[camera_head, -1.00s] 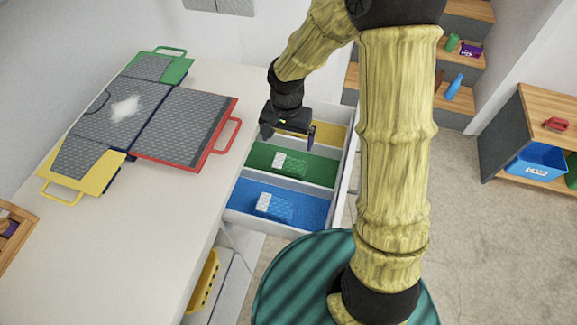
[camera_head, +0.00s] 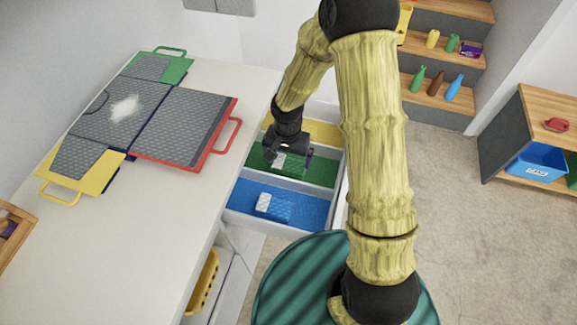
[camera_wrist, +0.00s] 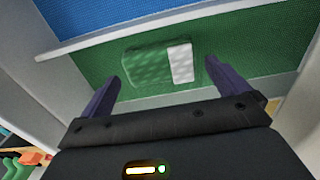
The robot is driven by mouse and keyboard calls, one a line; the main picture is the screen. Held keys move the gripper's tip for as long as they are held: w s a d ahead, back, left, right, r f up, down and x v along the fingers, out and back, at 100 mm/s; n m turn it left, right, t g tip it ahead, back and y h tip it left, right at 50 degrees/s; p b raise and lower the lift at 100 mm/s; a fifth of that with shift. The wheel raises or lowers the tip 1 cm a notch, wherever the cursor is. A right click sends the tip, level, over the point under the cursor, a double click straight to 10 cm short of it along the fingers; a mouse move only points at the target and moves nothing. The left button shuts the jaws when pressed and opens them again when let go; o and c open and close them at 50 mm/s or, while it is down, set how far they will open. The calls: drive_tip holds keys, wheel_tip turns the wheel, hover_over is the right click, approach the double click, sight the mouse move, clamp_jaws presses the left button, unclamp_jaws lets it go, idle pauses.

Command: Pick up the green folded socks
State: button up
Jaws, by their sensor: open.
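The green folded socks (camera_wrist: 148,65), with a white band or label on one end, lie in the green middle compartment (camera_head: 322,175) of the open drawer. In the wrist view they sit ahead of and between my two fingertips. My gripper (camera_wrist: 160,70) is open and empty, its dark fingers on either side and apart from the socks. In the head view my gripper (camera_head: 288,158) hangs over the green compartment and covers much of the socks; their white end (camera_head: 278,160) shows below it.
Blue folded socks (camera_head: 273,206) lie in the blue front compartment. A yellow compartment (camera_head: 318,133) is behind. Low white dividers (camera_wrist: 150,43) separate the compartments. The white table (camera_head: 170,205) with folding grey panels stands left of the drawer.

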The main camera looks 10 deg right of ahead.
sight(288, 163)
drive_tip(key=f, duration=0.4)
drive_tip(key=shift+w+d+f, duration=0.1)
drive_tip(key=shift+w+f, duration=0.15)
drive_tip(key=shift+f, duration=0.05)
drive_tip(key=shift+c, duration=0.2)
drive_tip(key=c, duration=0.6)
